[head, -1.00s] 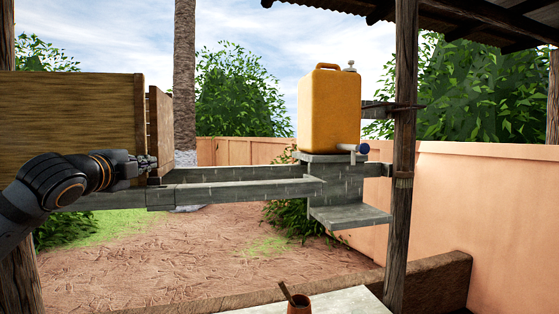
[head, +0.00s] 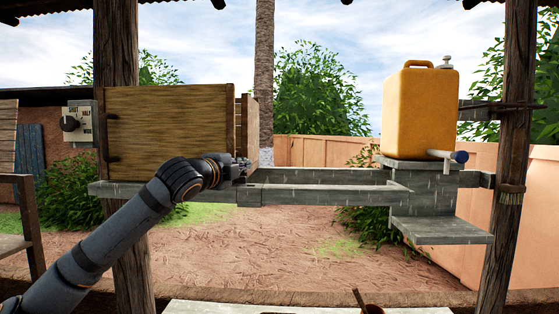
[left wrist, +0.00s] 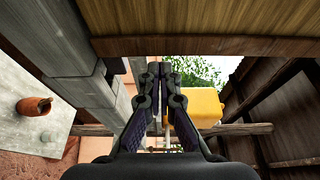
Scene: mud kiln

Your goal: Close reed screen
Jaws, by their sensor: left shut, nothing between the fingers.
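The reed screen (head: 170,125) appears to be the brown, streaked panel in a wooden frame at the left of the head view. Dark hinges join its left edge to a post. A narrower wooden piece (head: 252,125) stands just beyond its right edge. My left gripper (head: 245,168) is at the panel's lower right corner; I cannot tell whether it touches. In the left wrist view its fingers (left wrist: 160,72) are together and empty, below the panel's frame edge (left wrist: 200,47). My right gripper is not in view.
A grey ledge (head: 330,192) runs right from under the panel to a stand with a yellow jerrycan (head: 420,110). A dial plate (head: 82,122) with lettering is left of the post. A clay jug (left wrist: 34,106) stands on a pale table. Open ground lies beyond the ledge.

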